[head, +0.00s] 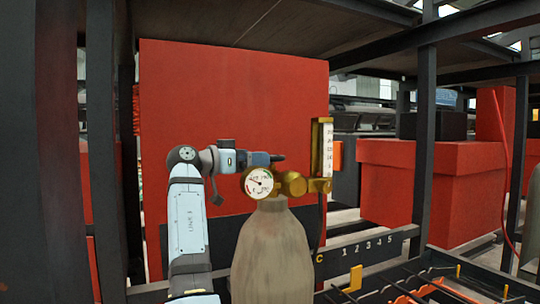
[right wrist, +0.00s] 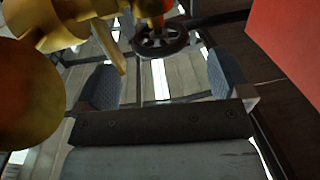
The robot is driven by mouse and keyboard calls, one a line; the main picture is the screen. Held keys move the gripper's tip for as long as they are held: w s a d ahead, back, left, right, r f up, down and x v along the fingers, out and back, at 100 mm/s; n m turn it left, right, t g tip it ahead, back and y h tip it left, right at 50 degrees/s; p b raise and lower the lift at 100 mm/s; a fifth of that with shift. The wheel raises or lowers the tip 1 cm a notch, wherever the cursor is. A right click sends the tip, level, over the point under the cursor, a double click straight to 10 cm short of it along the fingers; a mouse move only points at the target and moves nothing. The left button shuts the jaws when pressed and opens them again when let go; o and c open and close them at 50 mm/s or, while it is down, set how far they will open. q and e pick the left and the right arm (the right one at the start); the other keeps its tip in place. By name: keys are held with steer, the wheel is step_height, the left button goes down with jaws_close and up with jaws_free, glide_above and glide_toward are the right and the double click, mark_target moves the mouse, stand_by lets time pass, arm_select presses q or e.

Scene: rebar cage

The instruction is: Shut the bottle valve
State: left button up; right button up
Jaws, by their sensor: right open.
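A grey-beige gas bottle (head: 272,257) stands upright in front of me. Its brass valve body (head: 291,184) carries a round white gauge (head: 258,183) and an upright brass flow meter (head: 327,150). My right gripper (head: 277,158) points right, just above and behind the gauge. The right wrist view shows its two grey pads (right wrist: 165,80) wide apart. A dark spoked handwheel (right wrist: 160,42) shows between and beyond the pads, with no clear contact. In the head view I cannot make out the wheel. Brass parts (right wrist: 75,28) fill the wrist view's upper left. My left gripper is out of view.
A large red panel (head: 235,90) stands behind the bottle. Dark steel posts (head: 425,140) and shelving frame the space. A red box (head: 430,190) is at the right. A low rack with numbered slots (head: 368,249) lies at the lower right.

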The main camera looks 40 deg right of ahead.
mark_target(273, 161)
steer(key=d, duration=0.2)
steer(key=s+d, duration=0.1)
steer(key=d, duration=0.1)
steer(key=shift+d+p, duration=0.1)
steer(key=shift+p, duration=0.2)
steer(key=shift+d, duration=0.65)
steer(key=shift+c, duration=0.8)
steer(key=c, duration=0.8)
steer(key=shift+o, duration=0.2)
steer(key=shift+m+g, duration=0.4)
steer(key=shift+g, duration=0.2)
